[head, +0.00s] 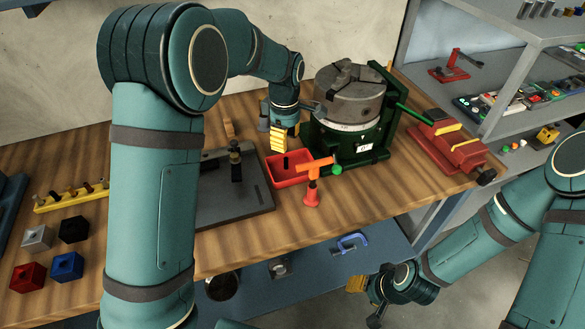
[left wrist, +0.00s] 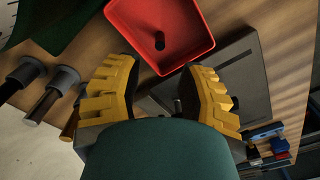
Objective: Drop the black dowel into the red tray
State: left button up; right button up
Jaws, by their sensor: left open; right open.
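The red tray (head: 289,182) sits on the wooden cart top, between the grey plate and the green rotary table. The black dowel (head: 285,162) is inside the tray and looks upright; it also shows inside the tray in the left wrist view (left wrist: 159,41). My left gripper (head: 278,140) hangs just behind the tray. The tray (left wrist: 190,55) lies beyond the fingertips. My right gripper (head: 364,298) is open and empty, low in front of the cart.
The green rotary table (head: 350,145) with its grey chuck stands close right of my left gripper. An orange and red tool (head: 312,185) stands at the tray's right front. The grey plate (head: 235,205) lies left. A red vise (head: 450,150) sits far right. Coloured cubes (head: 67,266) lie front left.

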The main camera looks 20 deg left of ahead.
pick_arm(q)
notch_tip(320, 180, up, 5)
jog(key=shift+r, duration=0.2)
dwell(0.5)
